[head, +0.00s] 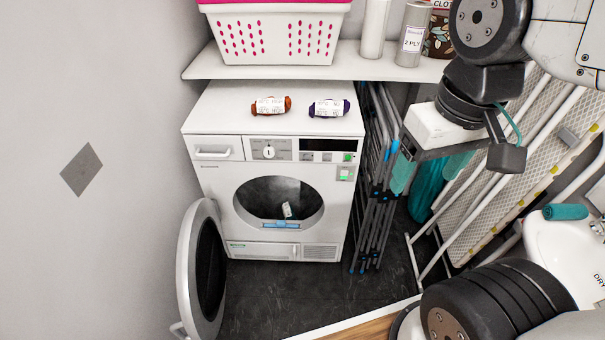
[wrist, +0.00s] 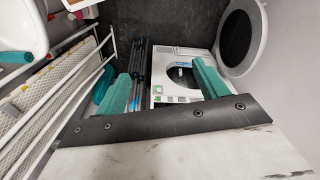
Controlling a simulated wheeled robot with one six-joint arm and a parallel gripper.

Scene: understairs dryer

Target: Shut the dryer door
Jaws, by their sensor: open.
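The white dryer (head: 216,178) stands against the back wall, with its round front opening uncovered. A small pale item (head: 287,210) shows in the opening. The round dryer door (head: 187,262) stands wide open, swung out to the left beside the left wall. In the wrist view the door (wrist: 259,52) is at the upper right, beside the dryer (wrist: 165,53). My gripper (head: 430,170) is open and empty, with teal fingers, to the right of the dryer and well apart from the door. In the wrist view my gripper (wrist: 164,88) has its fingers spread, with the dryer beyond them.
A folded drying rack (head: 374,190) stands right of the dryer. An ironing board (head: 535,140) leans farther right. A shelf (head: 280,72) above holds a white basket (head: 275,35). The dark floor (head: 265,285) in front is clear.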

